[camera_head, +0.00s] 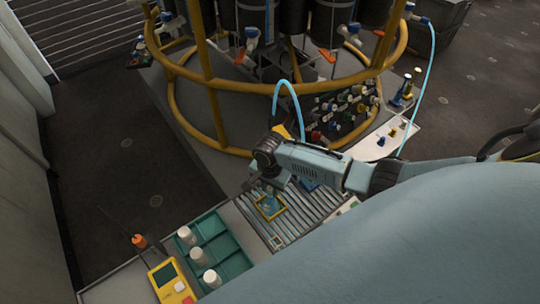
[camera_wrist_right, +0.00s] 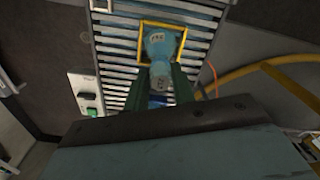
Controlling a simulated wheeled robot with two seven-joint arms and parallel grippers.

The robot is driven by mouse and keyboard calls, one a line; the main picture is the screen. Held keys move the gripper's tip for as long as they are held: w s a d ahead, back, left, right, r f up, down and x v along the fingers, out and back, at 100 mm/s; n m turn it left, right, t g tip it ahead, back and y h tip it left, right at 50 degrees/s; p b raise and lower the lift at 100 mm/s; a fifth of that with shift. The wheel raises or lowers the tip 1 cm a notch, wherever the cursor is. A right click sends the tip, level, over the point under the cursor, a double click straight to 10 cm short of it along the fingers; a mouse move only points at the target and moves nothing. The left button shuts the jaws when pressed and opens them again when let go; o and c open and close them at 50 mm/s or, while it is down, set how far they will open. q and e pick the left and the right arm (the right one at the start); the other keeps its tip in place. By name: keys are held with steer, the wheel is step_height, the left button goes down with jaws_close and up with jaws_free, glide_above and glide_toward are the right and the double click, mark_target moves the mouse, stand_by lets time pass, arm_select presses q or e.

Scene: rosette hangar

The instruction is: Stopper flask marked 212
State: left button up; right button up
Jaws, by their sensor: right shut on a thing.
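A pale blue flask (camera_wrist_right: 160,42) stands inside a yellow square frame (camera_wrist_right: 183,34) on a slatted roller bed. Dark marks show on it, too small to read surely. In the head view the yellow frame (camera_head: 262,216) lies below my right gripper (camera_head: 270,186). In the right wrist view my right gripper (camera_wrist_right: 158,88) is shut on a pale grey stopper-like piece (camera_wrist_right: 162,84) with small dark marks. The piece lines up with the flask; I cannot tell whether they touch. My left gripper is not in view.
A teal divided tray (camera_head: 222,238) with several white cylinders (camera_head: 197,256) stands left of the roller bed (camera_head: 292,214). A yellow device (camera_head: 168,281) lies beside it. A yellow tubular ring rack (camera_head: 188,72) with hanging vessels fills the back. Dark floor at left is clear.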

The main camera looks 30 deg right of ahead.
steer(key=shift+f, duration=0.3)
steer(key=shift+f, duration=0.35)
stand_by(0.5)
steer(key=o, duration=0.9)
steer(key=shift+c, duration=0.2)
steer(key=shift+o, duration=0.3)
steer(key=o, duration=0.5)
steer(key=shift+r+p, duration=0.1)
steer(key=shift+p, duration=0.25)
